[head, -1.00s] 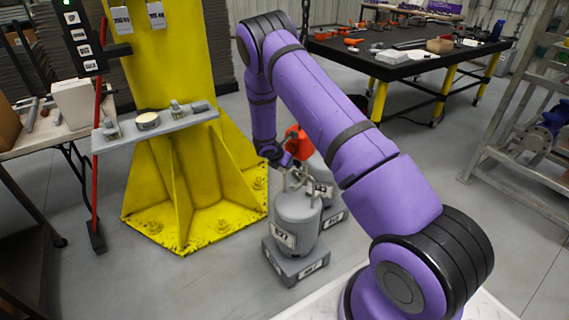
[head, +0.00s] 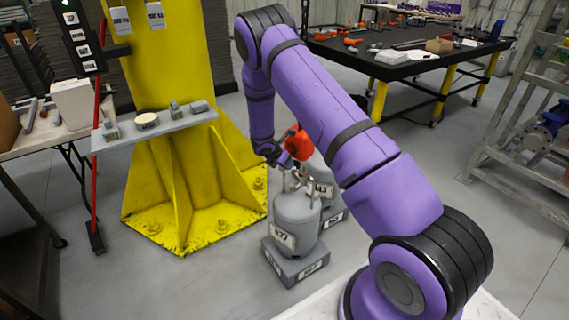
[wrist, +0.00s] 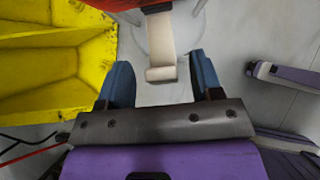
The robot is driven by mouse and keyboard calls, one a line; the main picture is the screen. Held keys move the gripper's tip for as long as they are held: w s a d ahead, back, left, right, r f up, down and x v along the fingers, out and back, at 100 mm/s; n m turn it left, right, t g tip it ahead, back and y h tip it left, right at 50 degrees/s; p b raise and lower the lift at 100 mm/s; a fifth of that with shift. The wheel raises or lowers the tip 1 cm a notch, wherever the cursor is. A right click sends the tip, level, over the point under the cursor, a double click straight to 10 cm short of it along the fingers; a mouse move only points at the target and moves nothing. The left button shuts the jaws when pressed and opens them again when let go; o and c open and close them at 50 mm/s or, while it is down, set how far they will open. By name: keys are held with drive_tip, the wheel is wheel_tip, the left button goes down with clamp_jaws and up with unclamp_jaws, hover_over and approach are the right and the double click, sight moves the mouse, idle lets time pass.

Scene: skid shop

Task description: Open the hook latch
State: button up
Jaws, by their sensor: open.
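A red-orange hook body (head: 299,143) hangs beside the end of my arm in the head view, partly hidden by the arm. Its red edge (wrist: 100,3) shows at the top of the wrist view. A pale beige-grey strip that looks like the hook latch (wrist: 160,40) extends down from it, its squared end between my finger tips. My gripper (wrist: 161,78) is open, with one blue finger on each side of the latch end. I cannot tell whether either finger touches it. In the head view my gripper (head: 283,161) is small and above the grey canisters.
A grey canister (head: 296,220) stands on a block below my gripper, with another (head: 325,180) behind it. A yellow column base (head: 190,195) with a small shelf (head: 155,128) is at left. A black table (head: 415,65) is at back right.

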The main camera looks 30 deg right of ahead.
drive_tip(key=v, duration=0.9)
drive_tip(key=shift+r, duration=0.1)
drive_tip(key=s+a+r+m+y, duration=0.1)
drive_tip(key=s+r+m, duration=0.35)
drive_tip(key=r, duration=0.55)
drive_tip(key=s+r+m, duration=0.4)
drive_tip(key=s+r, duration=0.1)
drive_tip(key=r, duration=0.5)
drive_tip(key=s+a+r+m+y, duration=0.1)
drive_tip(key=s+r+m, duration=0.35)
drive_tip(key=r, duration=0.65)
drive_tip(key=s+a+r+m+t+y, duration=0.1)
drive_tip(key=s+a+r+m, duration=0.1)
drive_tip(key=s, duration=0.7)
drive_tip(key=s+a+r+m+t+y, duration=0.1)
drive_tip(key=s+a+r+m+y, duration=0.1)
drive_tip(key=s, duration=0.7)
drive_tip(key=s+a+r+m+y, duration=0.1)
drive_tip(key=s+a+r+m, duration=0.3)
drive_tip(key=s, duration=0.6)
drive_tip(key=shift+r+m+t+y, duration=0.4)
drive_tip(key=shift+r+m, duration=0.1)
drive_tip(key=shift+r, duration=0.35)
